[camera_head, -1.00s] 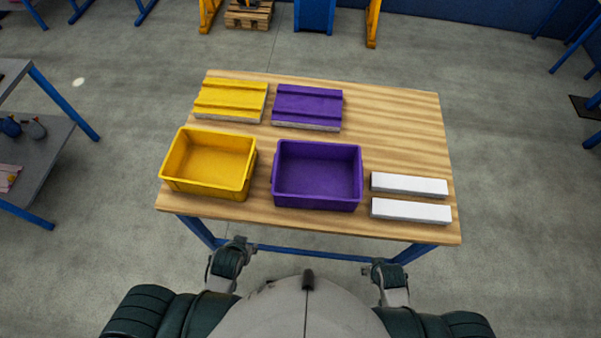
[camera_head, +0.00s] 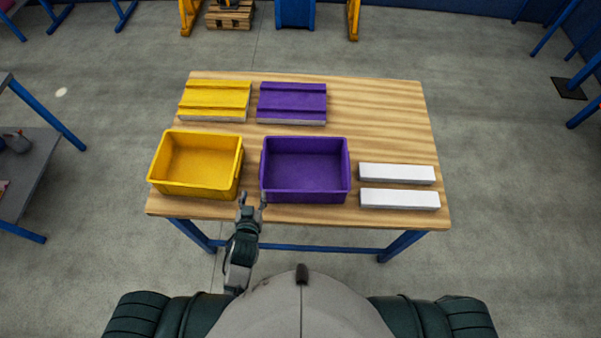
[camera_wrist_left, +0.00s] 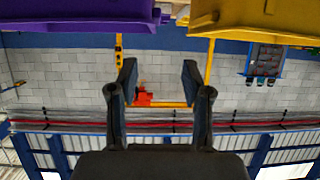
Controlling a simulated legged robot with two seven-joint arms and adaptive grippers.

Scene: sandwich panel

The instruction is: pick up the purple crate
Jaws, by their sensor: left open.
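The purple crate (camera_head: 305,190) is an empty, open-topped box near the front edge of the wooden table, right of the yellow crate. In the left wrist view, part of the purple crate (camera_wrist_left: 75,12) shows at the upper left. My left gripper (camera_head: 253,201) is at the table's front edge, by the gap between the two crates and near the purple crate's left front corner. Its fingers are open with nothing between them; they also show open in the left wrist view (camera_wrist_left: 158,72). My right gripper is out of view.
The empty yellow crate (camera_head: 196,184) stands close on the left; it also shows in the left wrist view (camera_wrist_left: 250,17). Yellow panels (camera_head: 215,100) and purple panels (camera_head: 292,103) lie behind the crates. Two white bars (camera_head: 398,174) lie right. The table's back right (camera_head: 380,115) is clear.

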